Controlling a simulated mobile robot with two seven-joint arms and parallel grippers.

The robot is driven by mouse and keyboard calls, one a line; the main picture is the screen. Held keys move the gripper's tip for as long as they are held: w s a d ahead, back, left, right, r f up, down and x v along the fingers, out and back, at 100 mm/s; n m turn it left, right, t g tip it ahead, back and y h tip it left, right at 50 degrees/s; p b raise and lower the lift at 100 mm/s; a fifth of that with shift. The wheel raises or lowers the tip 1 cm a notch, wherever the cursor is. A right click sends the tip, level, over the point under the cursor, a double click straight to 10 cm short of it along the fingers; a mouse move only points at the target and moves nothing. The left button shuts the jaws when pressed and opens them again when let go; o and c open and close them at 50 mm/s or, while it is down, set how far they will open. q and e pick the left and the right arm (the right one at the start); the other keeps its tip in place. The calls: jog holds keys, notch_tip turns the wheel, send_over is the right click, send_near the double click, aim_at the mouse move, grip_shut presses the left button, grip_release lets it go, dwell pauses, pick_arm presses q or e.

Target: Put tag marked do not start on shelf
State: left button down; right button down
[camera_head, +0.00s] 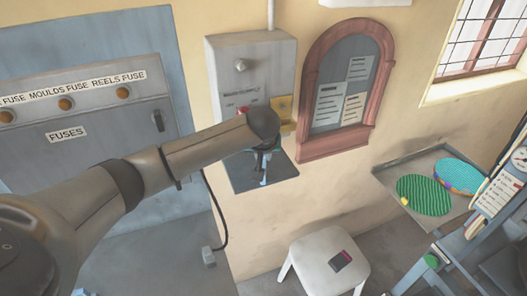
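A small dark grey shelf (284,171) is fixed to the wall below a grey switch box (226,68). My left gripper (264,168) points down over this shelf, in front of the box. My wrist hides much of it, and whether its fingers are open or shut is unclear. A yellow piece (282,103) shows at the box's lower right, and a bit of red (243,109) shows beside my wrist. I cannot read "do not start" on anything, so I cannot make out the tag. My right gripper is out of view.
A fuse cabinet (98,105) stands at left. A framed notice board (341,90) hangs right of the box. A white stool (318,255) with a small dark item stands below. At right, a tray (400,170) holds two round coloured pieces beside a machine (503,188).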

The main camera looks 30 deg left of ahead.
pick_arm(q)
jog(key=w, duration=0.1)
jog(key=w+a, duration=0.1)
jog(key=w, duration=0.1)
jog(key=shift+a, duration=0.25)
jog(key=shift+s+f, duration=0.1)
jog(key=shift+f, duration=0.65)
jog(key=shift+f, duration=0.15)
jog(key=c, duration=0.8)
grip_release()
jog(key=shift+s+d+r, duration=0.15)
jog(key=shift+s+r, duration=0.05)
jog(key=shift+r, duration=0.35)
jog(key=v, duration=1.1)
jog(key=shift+p, duration=0.4)
